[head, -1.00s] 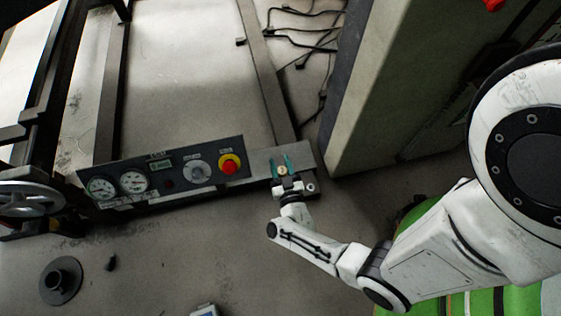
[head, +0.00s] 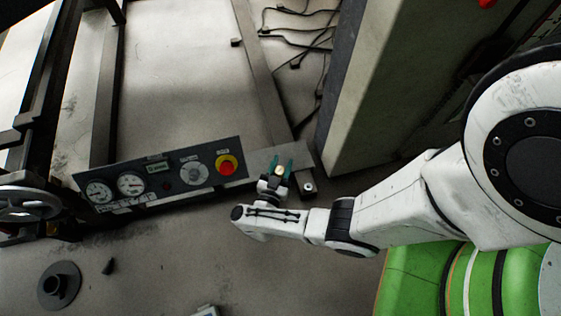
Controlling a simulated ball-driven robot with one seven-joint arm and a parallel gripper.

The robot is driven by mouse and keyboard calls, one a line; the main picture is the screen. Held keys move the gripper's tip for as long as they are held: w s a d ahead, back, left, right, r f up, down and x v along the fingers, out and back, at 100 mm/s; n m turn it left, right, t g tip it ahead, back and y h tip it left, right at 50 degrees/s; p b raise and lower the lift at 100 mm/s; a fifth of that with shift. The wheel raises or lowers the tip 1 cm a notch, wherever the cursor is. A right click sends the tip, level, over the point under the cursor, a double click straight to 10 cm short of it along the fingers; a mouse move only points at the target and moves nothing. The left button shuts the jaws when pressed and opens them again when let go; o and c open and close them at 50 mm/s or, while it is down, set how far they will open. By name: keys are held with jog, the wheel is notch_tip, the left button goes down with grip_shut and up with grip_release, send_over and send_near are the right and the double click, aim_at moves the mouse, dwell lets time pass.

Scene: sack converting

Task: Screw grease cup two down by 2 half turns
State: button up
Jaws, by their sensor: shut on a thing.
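My gripper (head: 278,168) is over the grey plate (head: 262,157) at the right end of the control panel. I cannot read any label that tells which cup is number two. The cup's lower part and thread are hidden.
The panel holds gauges (head: 131,184), a grey selector knob (head: 193,172) and a red stop button (head: 226,165), close left of my gripper. A pale cabinet (head: 375,90) stands to the right. Cables (head: 300,35) lie on the floor behind. A dark flanged part (head: 60,285) lies front left.

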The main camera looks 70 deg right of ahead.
jog(key=shift+s+m+g, duration=0.1)
jog(key=shift+m+g, duration=0.4)
jog(key=shift+g, duration=0.3)
jog(key=o, duration=1)
jog(key=shift+c, duration=0.2)
jog(key=shift+a, duration=0.2)
jog(key=a, duration=1)
jog(key=shift+a, duration=0.3)
